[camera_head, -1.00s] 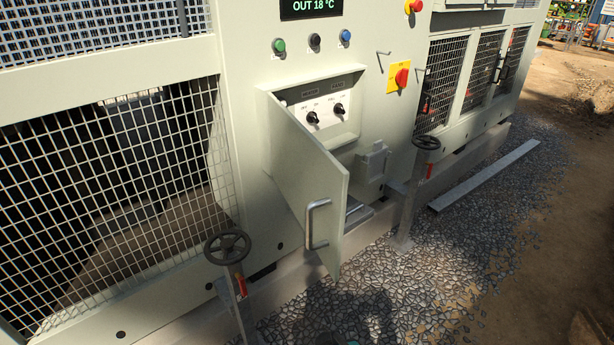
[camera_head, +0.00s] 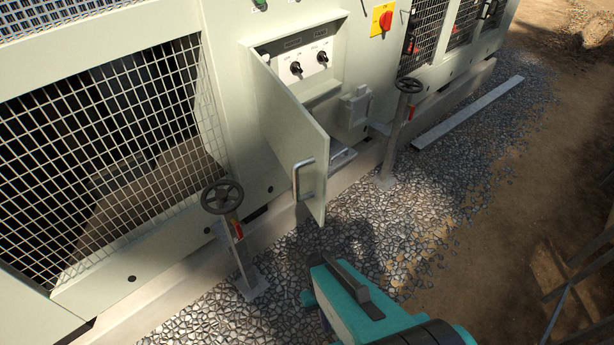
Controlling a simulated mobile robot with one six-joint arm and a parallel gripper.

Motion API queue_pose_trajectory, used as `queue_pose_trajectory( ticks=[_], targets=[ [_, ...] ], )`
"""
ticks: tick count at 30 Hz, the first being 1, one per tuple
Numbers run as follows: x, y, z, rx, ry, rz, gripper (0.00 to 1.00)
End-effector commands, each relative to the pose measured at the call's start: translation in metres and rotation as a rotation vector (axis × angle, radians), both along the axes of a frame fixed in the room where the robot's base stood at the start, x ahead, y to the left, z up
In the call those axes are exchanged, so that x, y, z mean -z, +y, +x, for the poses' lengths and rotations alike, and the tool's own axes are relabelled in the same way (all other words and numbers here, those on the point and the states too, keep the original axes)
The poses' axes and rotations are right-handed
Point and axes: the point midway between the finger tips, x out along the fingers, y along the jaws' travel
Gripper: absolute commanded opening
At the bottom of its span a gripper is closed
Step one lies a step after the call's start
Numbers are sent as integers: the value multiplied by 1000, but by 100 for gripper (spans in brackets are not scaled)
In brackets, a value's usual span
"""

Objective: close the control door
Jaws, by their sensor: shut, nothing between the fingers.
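The control door (camera_head: 286,132) is a pale cream panel hinged on its left side. It stands wide open, swung out from the chiller front. A silver bar handle (camera_head: 298,180) is on its outer face near the free edge. Behind it the recess shows a white control panel (camera_head: 304,66) with two black knobs. My gripper (camera_head: 318,262), teal with dark fingers, is at the bottom of the view, below and in front of the door's lower free corner. It looks shut and empty, and it appears apart from the door and handle.
A handwheel valve (camera_head: 222,198) stands left of the door, and another handwheel (camera_head: 409,86) stands to the right. A small grey box (camera_head: 355,106) is on the chiller wall right of the recess. A metal beam (camera_head: 468,114) lies on the gravel. Open gravel (camera_head: 400,225) lies to the right.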

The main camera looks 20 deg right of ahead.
Motion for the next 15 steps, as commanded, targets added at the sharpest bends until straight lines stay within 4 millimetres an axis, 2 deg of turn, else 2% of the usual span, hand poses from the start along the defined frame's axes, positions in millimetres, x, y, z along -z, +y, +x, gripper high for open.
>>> queue_pose_trajectory(
  ticks=[1, 6, 10, 15],
  targets=[
    [-19, 0, 0, 0, 0, 0, 0],
    [-46, 0, 0, 0, 1, 0, 0],
    [-61, 0, 0, 0, 1, 0, 0],
    [-70, 0, 0, 0, 2, 0, 0]
  ],
)
